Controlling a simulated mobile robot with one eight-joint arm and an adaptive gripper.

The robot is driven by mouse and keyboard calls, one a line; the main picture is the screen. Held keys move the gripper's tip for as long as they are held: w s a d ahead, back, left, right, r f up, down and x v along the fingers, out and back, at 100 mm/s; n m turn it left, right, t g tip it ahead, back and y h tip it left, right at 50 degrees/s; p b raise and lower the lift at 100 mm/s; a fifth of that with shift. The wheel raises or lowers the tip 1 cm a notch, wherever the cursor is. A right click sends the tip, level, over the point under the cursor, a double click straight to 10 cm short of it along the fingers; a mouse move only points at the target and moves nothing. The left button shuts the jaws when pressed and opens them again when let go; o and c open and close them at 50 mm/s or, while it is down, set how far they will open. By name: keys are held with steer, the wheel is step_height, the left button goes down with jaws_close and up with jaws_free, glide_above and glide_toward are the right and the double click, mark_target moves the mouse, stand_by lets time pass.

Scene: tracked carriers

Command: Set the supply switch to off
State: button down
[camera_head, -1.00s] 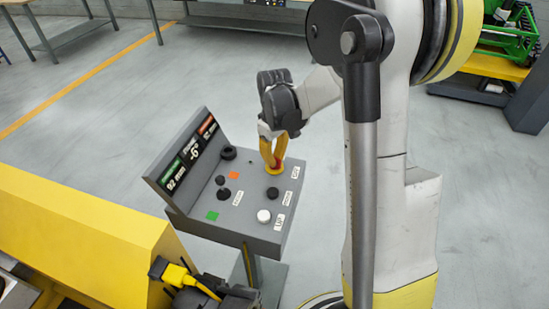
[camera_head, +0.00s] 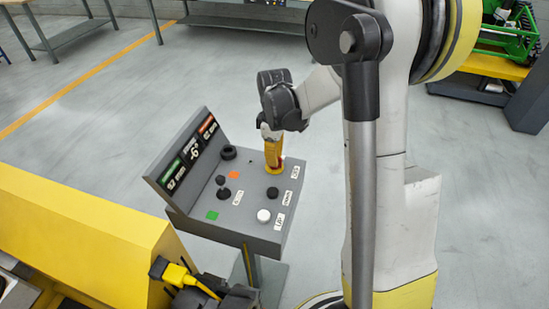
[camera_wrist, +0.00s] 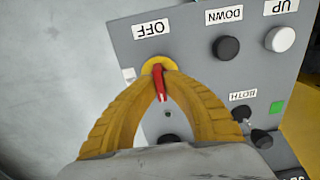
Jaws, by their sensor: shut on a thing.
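The supply switch is a red handle (camera_wrist: 160,82) on a round yellow base (camera_wrist: 158,64), next to an "OFF" label (camera_wrist: 152,29) in the wrist view. In the head view its yellow base (camera_head: 281,170) shows at the far right part of the grey panel, largely hidden by my fingers. My gripper (camera_wrist: 160,68) points down at the panel, its two yellow fingers closed at the tips on the red handle. The handle's free end points back between the fingers in the wrist view. In the head view my gripper (camera_head: 273,164) shows its fingers nearly edge-on.
The grey panel (camera_head: 250,190) also carries a white UP button (camera_head: 263,216), a black DOWN button (camera_head: 272,192), a black joystick (camera_head: 223,191) and a raised display board (camera_head: 190,155). A yellow machine housing (camera_head: 80,235) stands to its left. Open floor lies beyond.

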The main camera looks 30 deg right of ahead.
steer(key=c, duration=1.5)
jaws_free()
step_height(320, 180, up, 12)
steer(key=shift+s+a, duration=0.1)
steer(key=s+a+r+m+t, duration=0.1)
steer(key=s+a+m+t, duration=0.2)
steer(key=s, duration=0.5)
steer(key=s+a+r+m+t, duration=0.2)
steer(key=s+a+m+t, duration=0.2)
steer(key=s+a+m, duration=0.2)
steer(key=s+a, duration=0.1)
steer(key=s, duration=0.1)
steer(key=shift+s+a, duration=0.3)
steer(key=shift+s, duration=0.05)
